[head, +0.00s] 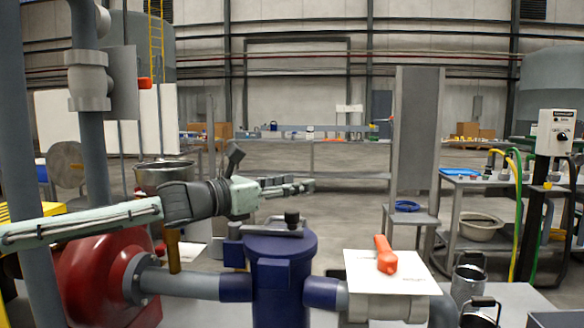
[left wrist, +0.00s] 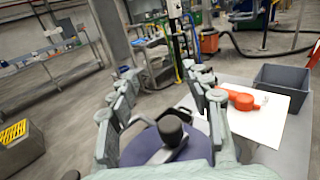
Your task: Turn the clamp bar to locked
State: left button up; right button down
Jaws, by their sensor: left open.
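The clamp bar (head: 268,231) is a grey bar with a black knob (head: 292,217) across the top of the blue filter housing (head: 278,272). My left gripper (head: 306,186) is above the housing, apart from the bar, with its fingers pointing right. In the left wrist view, my left gripper (left wrist: 166,82) is open and empty. The black knob (left wrist: 171,129) and part of the clamp bar (left wrist: 187,114) show between and below its fingers, over the blue housing lid (left wrist: 142,146). My right gripper is not in view.
An orange-handled object (head: 385,256) lies on a white sheet (head: 364,276) over the pipe, right of the housing. A red pump body (head: 95,275) and grey pipes stand at the left. A grey bin (left wrist: 284,84) shows in the left wrist view.

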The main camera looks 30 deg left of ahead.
pick_arm(q)
jog(key=shift+r, duration=1.9)
